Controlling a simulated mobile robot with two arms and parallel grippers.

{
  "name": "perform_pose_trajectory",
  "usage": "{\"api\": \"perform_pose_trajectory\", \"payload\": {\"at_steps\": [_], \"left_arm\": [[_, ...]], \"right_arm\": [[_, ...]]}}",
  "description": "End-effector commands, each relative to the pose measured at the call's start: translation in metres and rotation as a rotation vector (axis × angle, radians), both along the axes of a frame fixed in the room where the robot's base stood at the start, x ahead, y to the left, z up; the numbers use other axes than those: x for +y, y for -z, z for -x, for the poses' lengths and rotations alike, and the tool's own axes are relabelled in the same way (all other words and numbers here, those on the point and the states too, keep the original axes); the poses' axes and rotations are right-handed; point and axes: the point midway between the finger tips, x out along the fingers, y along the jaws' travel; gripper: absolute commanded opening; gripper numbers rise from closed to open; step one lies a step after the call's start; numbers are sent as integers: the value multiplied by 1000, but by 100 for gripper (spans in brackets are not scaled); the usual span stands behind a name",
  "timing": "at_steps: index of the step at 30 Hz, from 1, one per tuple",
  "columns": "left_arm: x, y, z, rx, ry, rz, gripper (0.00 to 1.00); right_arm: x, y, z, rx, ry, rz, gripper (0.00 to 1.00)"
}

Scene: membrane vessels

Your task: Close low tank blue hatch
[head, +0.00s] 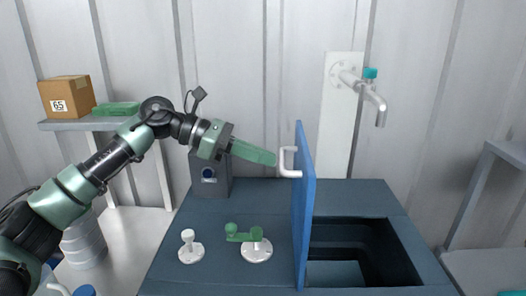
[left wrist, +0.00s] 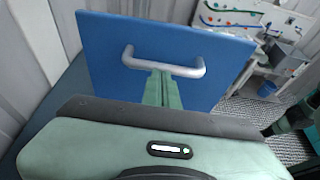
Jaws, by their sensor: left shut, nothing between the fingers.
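The blue hatch (head: 304,205) stands upright on its edge at the left side of the square opening (head: 365,250) in the low dark tank (head: 160,270), so the opening is uncovered. A white bar handle (head: 287,162) sits on the hatch's left face. My left gripper (head: 275,159) is shut and empty, its green fingertips at the handle. In the left wrist view the hatch (left wrist: 110,35) fills the middle, and the shut fingers (left wrist: 161,75) reach to the grey handle (left wrist: 195,72). I cannot tell whether they touch it. My right gripper is not in view.
A green valve lever (head: 240,236) and a white knob (head: 188,240) stand on the tank top left of the hatch. A tap (head: 370,95) juts from the wall above the opening. A shelf with a cardboard box (head: 66,97) is at the left.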

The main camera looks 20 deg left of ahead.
Motion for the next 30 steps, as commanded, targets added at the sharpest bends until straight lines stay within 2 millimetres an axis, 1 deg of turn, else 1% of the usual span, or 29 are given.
{"api": "perform_pose_trajectory", "payload": {"at_steps": [11,14,17,20,23,26,30], "left_arm": [[-2,0,0,1,1,-1,0],[-4,-3,-1,3,2,-10,0],[-11,-8,-2,8,4,-32,0],[-22,-14,-5,18,6,-71,0],[-38,-21,-10,34,6,-129,0],[-58,-26,-15,55,8,-203,0],[-91,-27,-24,90,9,-327,0]], "right_arm": [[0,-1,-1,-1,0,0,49],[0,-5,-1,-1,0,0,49],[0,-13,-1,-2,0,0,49],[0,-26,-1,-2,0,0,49],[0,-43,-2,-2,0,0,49],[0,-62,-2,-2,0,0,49],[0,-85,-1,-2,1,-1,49]]}}
